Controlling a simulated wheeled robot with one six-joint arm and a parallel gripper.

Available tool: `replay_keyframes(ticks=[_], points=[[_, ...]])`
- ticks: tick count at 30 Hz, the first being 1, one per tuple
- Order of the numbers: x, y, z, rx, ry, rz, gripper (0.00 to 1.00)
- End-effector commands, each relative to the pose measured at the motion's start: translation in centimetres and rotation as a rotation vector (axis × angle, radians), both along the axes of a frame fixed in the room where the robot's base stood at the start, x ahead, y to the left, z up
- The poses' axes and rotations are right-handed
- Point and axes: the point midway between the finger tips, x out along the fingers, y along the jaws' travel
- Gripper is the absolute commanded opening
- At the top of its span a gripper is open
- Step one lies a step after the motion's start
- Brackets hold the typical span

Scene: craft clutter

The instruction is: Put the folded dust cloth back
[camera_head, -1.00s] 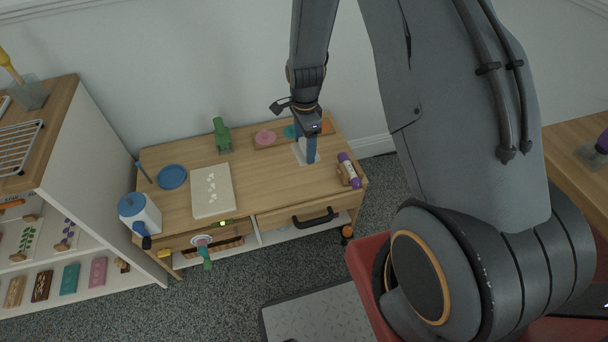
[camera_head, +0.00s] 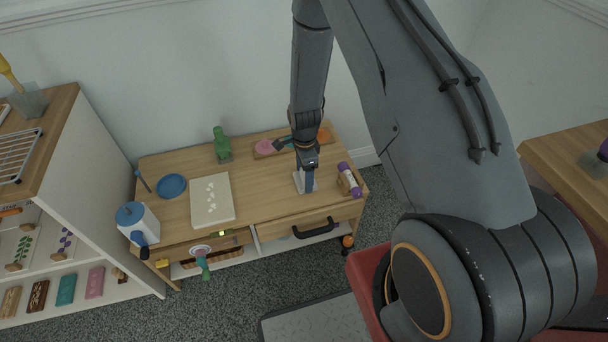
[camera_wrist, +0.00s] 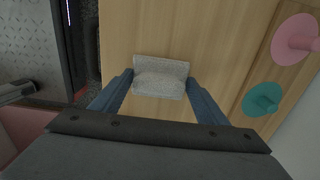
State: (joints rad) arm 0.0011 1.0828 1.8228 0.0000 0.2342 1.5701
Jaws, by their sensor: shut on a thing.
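The folded dust cloth (camera_wrist: 160,66) is a small pale grey bundle. In the wrist view it sits between the two blue fingers of my gripper (camera_wrist: 160,84), which is shut on it. In the head view, my gripper (camera_head: 309,184) is over the right part of the wooden table (camera_head: 262,190), and the cloth (camera_head: 298,180) shows as a pale patch beside the fingers. I cannot tell whether the cloth touches the tabletop.
A purple-ended roll on a holder (camera_head: 348,178) stands close right of my gripper. A board with a pink knobbed disc (camera_head: 265,146) and an orange piece (camera_head: 323,135) lies behind. A pale board (camera_head: 212,199), blue dish (camera_head: 171,186) and green bottle (camera_head: 221,144) stand left.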

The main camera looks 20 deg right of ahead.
Motion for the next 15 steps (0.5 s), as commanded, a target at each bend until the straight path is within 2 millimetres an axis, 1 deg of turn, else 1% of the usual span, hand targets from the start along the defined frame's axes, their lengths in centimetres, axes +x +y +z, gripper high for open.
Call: replay_keyframes(ticks=[4,8,9,11,12,15], points=[[0.02,0.0,0.09,0.0,-0.001,0.0,0.38],[0.01,0.0,-0.23,0.0,0.0,0.0,0.38],[0.0,0.0,-0.29,0.0,0.0,0.0,0.7],[-0.01,0.0,-0.23,0.0,0.0,0.0,0.8],[-0.02,0.0,-0.23,0.0,0.0,0.0,0.86],[-0.03,0.0,-0.24,0.0,0.0,0.0,0.87]])
